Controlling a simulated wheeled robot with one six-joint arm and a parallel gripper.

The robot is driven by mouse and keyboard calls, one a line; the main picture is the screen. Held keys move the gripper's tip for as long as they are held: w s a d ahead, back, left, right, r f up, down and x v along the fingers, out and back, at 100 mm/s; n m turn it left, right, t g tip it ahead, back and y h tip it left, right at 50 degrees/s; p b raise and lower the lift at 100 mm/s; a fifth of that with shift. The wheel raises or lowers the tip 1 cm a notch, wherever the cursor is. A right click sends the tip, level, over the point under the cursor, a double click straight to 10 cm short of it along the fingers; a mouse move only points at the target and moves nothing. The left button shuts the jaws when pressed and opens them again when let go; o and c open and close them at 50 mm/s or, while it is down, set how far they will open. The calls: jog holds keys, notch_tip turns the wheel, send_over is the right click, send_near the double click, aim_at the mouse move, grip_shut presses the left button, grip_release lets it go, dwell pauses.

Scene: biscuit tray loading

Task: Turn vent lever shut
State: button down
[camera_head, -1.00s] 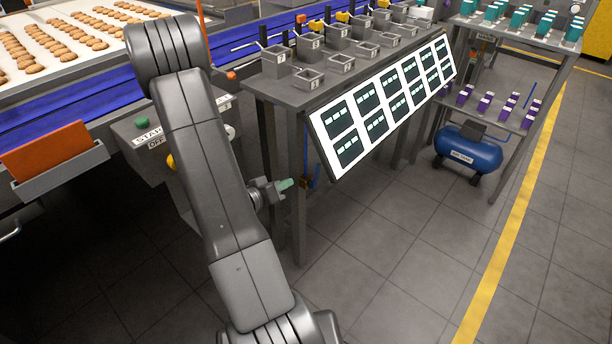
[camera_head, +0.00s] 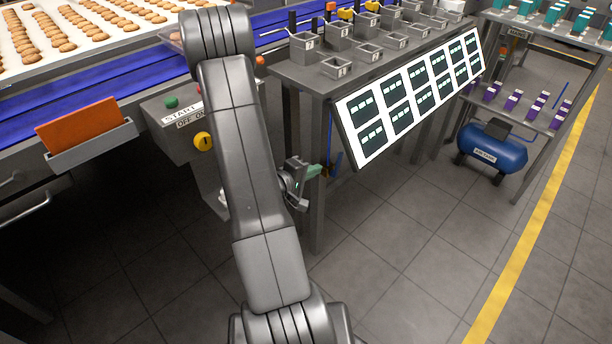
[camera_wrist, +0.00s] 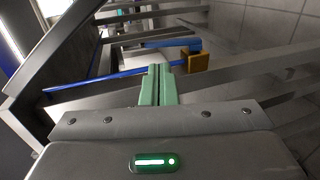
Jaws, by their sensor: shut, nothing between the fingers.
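The valve has a brass-coloured body (camera_wrist: 194,62) in the wrist view, with a blue lever (camera_wrist: 166,43) running left from its top. A thin blue pipe (camera_wrist: 100,80) also runs to the body. In the head view, the brass body (camera_head: 326,172) and blue parts (camera_head: 338,160) show small beside the bench leg, partly covered. My gripper (camera_wrist: 158,72) has its green fingers together, with nothing between them. The fingertips are just short of the brass body and below the lever in the wrist view; contact cannot be told. It also shows in the head view (camera_head: 318,170), left of the valve.
A bench (camera_head: 310,78) with tilted screens (camera_head: 374,125) stands above the valve. A control box with a yellow knob (camera_head: 203,141) and the biscuit conveyor (camera_head: 95,75) are at left. A blue tank (camera_head: 492,150) stands at right. The floor in front is clear.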

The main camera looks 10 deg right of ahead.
aim_at(339, 159)
jog(key=b+x, duration=0.1)
jog(key=x, duration=0.7)
jog(key=shift+w+d+b, duration=0.2)
jog(key=shift+b, duration=0.2)
jog(key=shift+r+p, duration=0.15)
jog(key=shift+p, duration=0.45)
